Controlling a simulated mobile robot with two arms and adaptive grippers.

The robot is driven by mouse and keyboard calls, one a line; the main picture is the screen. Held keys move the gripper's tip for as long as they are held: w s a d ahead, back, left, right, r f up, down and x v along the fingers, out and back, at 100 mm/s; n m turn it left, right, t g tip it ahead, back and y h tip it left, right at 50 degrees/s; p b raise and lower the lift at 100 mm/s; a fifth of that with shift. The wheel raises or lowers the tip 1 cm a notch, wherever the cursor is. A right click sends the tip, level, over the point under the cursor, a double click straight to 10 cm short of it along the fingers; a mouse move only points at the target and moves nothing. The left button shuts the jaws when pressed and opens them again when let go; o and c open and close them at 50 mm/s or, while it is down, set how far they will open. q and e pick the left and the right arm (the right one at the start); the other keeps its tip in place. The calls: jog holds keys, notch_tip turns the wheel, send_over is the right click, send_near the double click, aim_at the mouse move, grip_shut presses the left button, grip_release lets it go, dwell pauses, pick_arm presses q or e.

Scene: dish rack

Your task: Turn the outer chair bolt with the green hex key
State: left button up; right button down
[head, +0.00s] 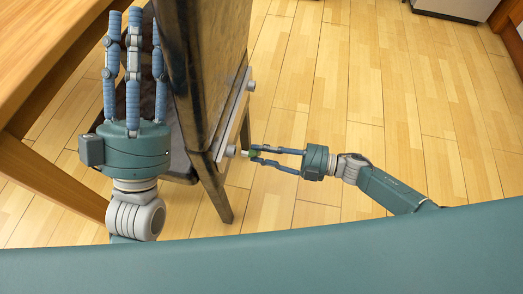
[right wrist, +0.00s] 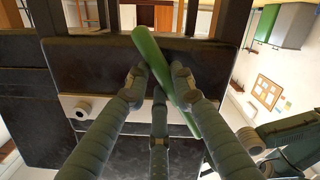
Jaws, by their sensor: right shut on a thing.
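The green hex key (right wrist: 164,72) is held between the fingers of my right gripper (right wrist: 156,80), and it lies slantwise across the right wrist view. In the head view only a small green bit of it shows between the fingertips of my right gripper (head: 255,153). These fingertips are beside the near chair bolt (head: 231,151); whether the key touches the bolt I cannot tell. Another bolt (head: 251,86) sits farther up the light strip on the dark chair (head: 197,70). One bolt (right wrist: 83,111) shows left of the fingers in the right wrist view. My left gripper (head: 135,22) is open and empty, left of the chair.
A wooden table (head: 50,45) stands at the left, with a wooden beam (head: 45,178) below it. The wooden floor (head: 330,80) to the right of the chair is clear. A pale cabinet (head: 452,8) stands at the top right.

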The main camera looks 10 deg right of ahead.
jog(key=shift+d, duration=0.15)
dwell(0.3)
jog(key=shift+s+d, duration=0.15)
jog(key=shift+d, duration=0.3)
jog(key=shift+s+d, duration=0.15)
jog(key=shift+d, duration=0.35)
dwell(0.3)
jog(key=shift+s+d, duration=0.15)
jog(key=shift+d, duration=0.3)
jog(key=shift+s+d, duration=0.15)
jog(key=shift+d, duration=0.3)
dwell(0.5)
